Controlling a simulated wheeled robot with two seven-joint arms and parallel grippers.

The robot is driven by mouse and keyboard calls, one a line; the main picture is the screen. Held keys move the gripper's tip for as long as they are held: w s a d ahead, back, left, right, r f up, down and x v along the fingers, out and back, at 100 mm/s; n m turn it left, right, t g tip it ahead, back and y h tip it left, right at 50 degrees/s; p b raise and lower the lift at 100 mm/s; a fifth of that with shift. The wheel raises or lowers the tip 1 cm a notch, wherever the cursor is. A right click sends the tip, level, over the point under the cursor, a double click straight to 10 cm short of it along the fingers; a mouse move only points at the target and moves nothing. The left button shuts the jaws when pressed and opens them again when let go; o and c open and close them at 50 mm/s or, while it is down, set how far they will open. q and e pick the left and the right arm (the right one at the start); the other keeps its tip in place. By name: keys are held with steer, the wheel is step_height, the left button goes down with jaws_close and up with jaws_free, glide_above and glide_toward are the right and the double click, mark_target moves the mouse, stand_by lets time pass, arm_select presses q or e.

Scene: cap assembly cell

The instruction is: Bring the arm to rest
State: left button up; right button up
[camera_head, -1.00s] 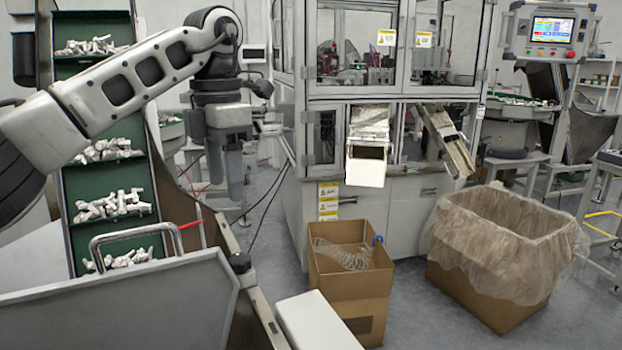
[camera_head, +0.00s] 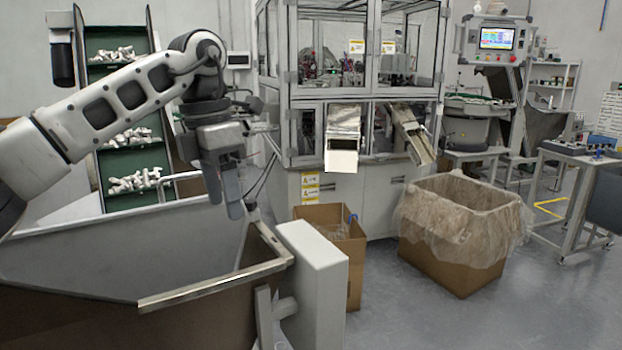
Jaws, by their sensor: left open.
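My left arm comes in from the left, with its elbow raised and the forearm bent down. My left gripper (camera_head: 229,192) hangs at the end of it with its fingers pointing down, over the far right part of the grey hopper (camera_head: 120,250). Its fingers are apart and nothing shows between them. My right gripper is out of view.
A green-shelved conveyor (camera_head: 126,120) with white parts stands behind the arm. The assembly machine (camera_head: 365,100) has two chutes. An open cardboard box (camera_head: 354,265) and a plastic-lined box (camera_head: 445,250) stand before it. A white box-shaped housing (camera_head: 318,285) is close in front.

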arm_select(q)
steer(key=s+d+f+n+g+h, duration=0.1)
steer(key=s+d+f+h, duration=0.25)
steer(key=d+h, duration=0.3)
steer(key=s+d+f+n+g+h, duration=0.1)
steer(key=s+d+f+n+h, duration=0.15)
steer(key=d+f+h, duration=0.4)
steer(key=s+d+f+n+g+h, duration=0.1)
steer(key=s+d+f+g+h, duration=0.2)
steer(key=d, duration=0.6)
steer(key=a+f+n+t+y, duration=0.4)
steer(key=a+f+n+t, duration=0.3)
steer(key=n+t, duration=0.65)
steer(key=a+f+n+t+y, duration=0.5)
steer(key=a+f+n+t, duration=0.35)
steer(key=n, duration=0.95)
steer(key=s+a+f+n+g+y, duration=0.2)
steer(key=s+a+f+n+g, duration=0.1)
steer(key=s+f, duration=0.3)
steer(key=s+a+f+n+g+y, duration=0.3)
steer(key=s+a+f+n, duration=0.2)
steer(key=s+f, duration=0.2)
steer(key=shift+s+f, duration=0.25)
steer(key=shift+s, duration=0.5)
steer(key=shift+a, duration=0.1)
